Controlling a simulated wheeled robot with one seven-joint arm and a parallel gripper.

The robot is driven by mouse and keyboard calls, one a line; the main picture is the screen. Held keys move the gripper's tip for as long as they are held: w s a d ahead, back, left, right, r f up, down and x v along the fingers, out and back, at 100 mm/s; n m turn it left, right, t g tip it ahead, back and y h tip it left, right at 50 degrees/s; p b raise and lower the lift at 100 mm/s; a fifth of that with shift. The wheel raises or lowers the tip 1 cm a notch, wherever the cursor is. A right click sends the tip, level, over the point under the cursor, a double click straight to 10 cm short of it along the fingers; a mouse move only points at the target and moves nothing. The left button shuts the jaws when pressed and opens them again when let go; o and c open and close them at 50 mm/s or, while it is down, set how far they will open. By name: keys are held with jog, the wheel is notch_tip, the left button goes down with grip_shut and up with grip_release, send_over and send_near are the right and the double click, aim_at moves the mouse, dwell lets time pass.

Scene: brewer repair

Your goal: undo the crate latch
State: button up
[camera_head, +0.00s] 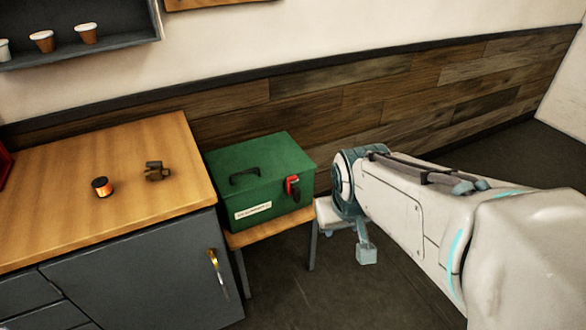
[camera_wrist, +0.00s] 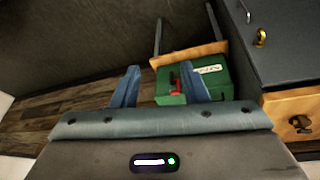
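The crate is a green box (camera_head: 250,200) with a black top handle and a white label on its front. Its latch (camera_head: 292,187) is a red and black piece on the right part of the crate, near the lid seam. In the wrist view the crate (camera_wrist: 219,88) appears upside down, and the red latch (camera_wrist: 174,84) shows between my fingers, closer to the right one. My gripper (camera_wrist: 158,68) is open and empty, its two blue fingers well apart. In the head view, my arm is right of the crate, with a visible gap to the latch.
The crate stands on a small wooden stool (camera_head: 268,233) beside a grey cabinet with a wooden top (camera_head: 120,215). An orange-and-black spool (camera_head: 102,187) and a dark metal part (camera_head: 157,171) lie on that top. A plank-clad wall (camera_head: 385,95) is behind.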

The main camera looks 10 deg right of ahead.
jog(key=w+d+f+n+t+b, duration=0.1)
jog(key=w+f+n+t+b, duration=0.1)
jog(key=w+f+b, duration=0.5)
jog(key=w+d+f+n+t+b, duration=0.1)
jog(key=w+d+f+t+b, duration=0.15)
jog(key=w+f, duration=0.85)
jog(key=t+y+b, duration=0.6)
jog(key=t+b, duration=0.3)
jog(key=b, duration=0.6)
send_near(299, 194)
jog(key=b+x, duration=0.1)
jog(key=x, duration=0.8)
jog(key=shift+w+a+b, duration=0.2)
jog(key=shift+w+b, duration=0.1)
jog(key=shift+b, duration=0.05)
grip_shut()
